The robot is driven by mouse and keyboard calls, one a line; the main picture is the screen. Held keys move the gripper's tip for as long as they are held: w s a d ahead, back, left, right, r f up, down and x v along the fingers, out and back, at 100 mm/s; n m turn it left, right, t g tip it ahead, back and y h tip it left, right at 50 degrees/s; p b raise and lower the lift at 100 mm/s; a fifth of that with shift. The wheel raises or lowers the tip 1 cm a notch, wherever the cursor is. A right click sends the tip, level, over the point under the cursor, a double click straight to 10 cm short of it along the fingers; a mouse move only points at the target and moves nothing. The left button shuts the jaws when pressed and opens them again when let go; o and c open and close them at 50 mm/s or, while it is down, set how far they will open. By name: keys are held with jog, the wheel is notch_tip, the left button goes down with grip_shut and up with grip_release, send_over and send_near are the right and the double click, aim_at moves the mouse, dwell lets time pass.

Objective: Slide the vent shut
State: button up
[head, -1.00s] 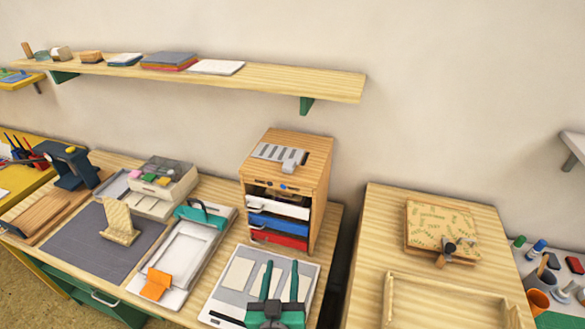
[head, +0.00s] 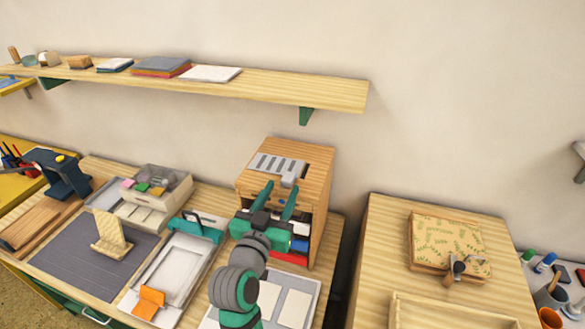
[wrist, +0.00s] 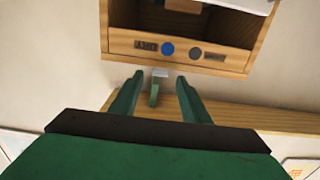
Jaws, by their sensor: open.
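A grey slotted vent plate (head: 272,163) lies on top of the wooden cabinet (head: 318,177). A grey slider tab (head: 289,179) sits at its right end, beside a dark slot. My gripper (head: 279,193) is in front of the cabinet's upper part, with its two green fingers apart and nothing between them. In the head view the fingertips overlap the cabinet's top front edge, just below the tab; I cannot tell whether they touch. The wrist view shows the open fingers (wrist: 159,79) and the upside-down cabinet front (wrist: 180,48). The vent is not visible there.
A long wall shelf (head: 320,95) runs behind and above the cabinet. The cabinet's drawers are partly hidden by my arm. A paper tray (head: 172,268) and a stamp box (head: 155,199) stand to the left. A gap separates the right table (head: 385,235).

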aim_at(292, 169)
jog(key=x, duration=0.9)
jog(key=shift+a, duration=0.15)
jog(key=shift+w+d, duration=0.35)
jog(key=shift+w, duration=0.05)
